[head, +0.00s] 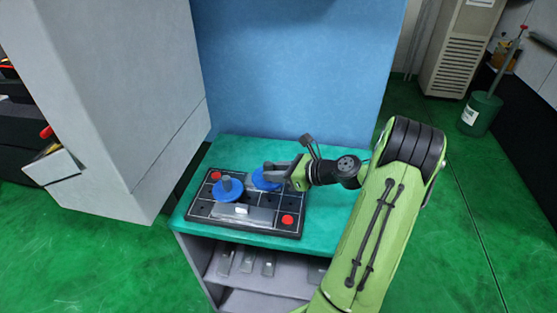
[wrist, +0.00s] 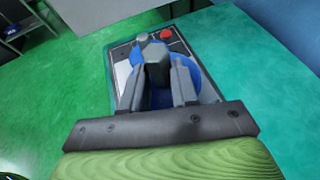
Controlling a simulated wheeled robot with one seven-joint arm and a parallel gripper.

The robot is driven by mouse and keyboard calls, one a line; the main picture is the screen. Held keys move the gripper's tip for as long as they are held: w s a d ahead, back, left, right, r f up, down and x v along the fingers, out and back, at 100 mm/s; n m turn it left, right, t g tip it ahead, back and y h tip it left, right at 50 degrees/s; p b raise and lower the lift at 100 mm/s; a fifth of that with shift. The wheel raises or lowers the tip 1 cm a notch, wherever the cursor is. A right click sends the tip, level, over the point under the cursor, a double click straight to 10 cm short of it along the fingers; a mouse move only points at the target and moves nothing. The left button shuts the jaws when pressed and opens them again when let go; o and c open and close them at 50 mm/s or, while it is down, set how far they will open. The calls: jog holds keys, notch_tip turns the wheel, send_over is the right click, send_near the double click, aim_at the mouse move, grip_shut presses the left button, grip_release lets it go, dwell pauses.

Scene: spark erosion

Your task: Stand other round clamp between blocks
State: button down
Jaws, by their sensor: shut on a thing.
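My gripper (head: 274,170) reaches in from the right over the dark gridded plate (head: 285,231) on the green bench. It is shut on a blue round clamp (head: 262,181) at the plate's back right. In the wrist view the fingers (wrist: 163,98) close around the grey post of this blue clamp (wrist: 190,68); whether its disc touches the plate is hard to tell. Another blue round clamp (head: 227,189) with a grey stem stands upright on the plate's left part. Red round blocks sit at two opposite corners, one at the back left (head: 215,176) and one at the front right (head: 288,219).
A grey block or bar (head: 258,215) with a small white piece lies along the plate's front. The green bench top (head: 325,226) is bare right of the plate. A blue wall (head: 295,75) stands behind and a grey cabinet (head: 110,90) at left. Metal pieces lie on the shelf below.

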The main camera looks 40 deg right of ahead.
aim_at(265, 163)
jog(key=shift+f+b, duration=3.15)
jog(key=shift+b, duration=0.6)
jog(key=shift+f, duration=0.6)
jog(key=c, duration=0.8)
grip_release()
jog(key=shift+s, duration=0.1)
jog(key=shift+f, duration=0.1)
notch_tip(265, 163, up, 12)
jog(key=p, duration=1.3)
jog(key=shift+f+p, duration=0.2)
jog(key=shift+p, duration=0.1)
jog(key=shift+f, duration=0.25)
